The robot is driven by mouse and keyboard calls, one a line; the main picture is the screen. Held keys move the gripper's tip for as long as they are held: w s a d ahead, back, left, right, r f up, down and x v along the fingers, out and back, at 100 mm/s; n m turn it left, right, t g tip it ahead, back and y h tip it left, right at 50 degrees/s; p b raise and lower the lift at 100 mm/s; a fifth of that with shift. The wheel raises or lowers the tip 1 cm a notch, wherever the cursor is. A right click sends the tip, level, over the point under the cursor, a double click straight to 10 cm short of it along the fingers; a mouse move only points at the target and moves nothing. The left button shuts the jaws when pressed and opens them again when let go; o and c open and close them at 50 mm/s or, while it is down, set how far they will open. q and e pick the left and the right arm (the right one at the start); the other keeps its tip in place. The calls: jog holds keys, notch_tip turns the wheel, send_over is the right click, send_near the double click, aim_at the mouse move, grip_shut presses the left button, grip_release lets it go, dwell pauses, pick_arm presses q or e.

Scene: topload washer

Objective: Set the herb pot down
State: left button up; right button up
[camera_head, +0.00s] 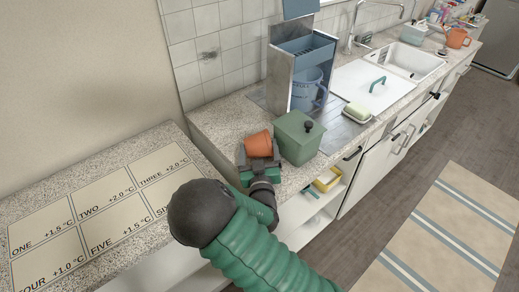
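The herb pot is a small terracotta pot (258,143) near the middle of the view, tilted, with no plant visible in it. My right gripper (259,157) has its fingers on either side of the pot and appears shut on it. The pot is over the speckled counter (219,125), just left of a green lidded box (297,137). The gripper hides the pot's lower part, so I cannot tell whether it touches the counter. My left gripper is not in view.
A numbered board (100,208) lies on the counter at left. A metal-sided unit with a blue mug (306,90) stands behind the green box. A butter dish (357,112), a white sink cover (365,85) and the sink are to the right. Bare counter lies left of the pot.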

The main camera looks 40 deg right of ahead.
jog(key=shift+w+a, duration=0.2)
jog(key=shift+a, duration=0.25)
jog(key=c, duration=0.4)
jog(key=shift+s+d+f, duration=0.1)
jog(key=shift+d+f, duration=0.15)
jog(key=shift+d, duration=0.3)
jog(key=c, duration=0.8)
jog(key=shift+c, duration=0.9)
jog(key=shift+a, duration=0.2)
jog(key=shift+r, duration=0.1)
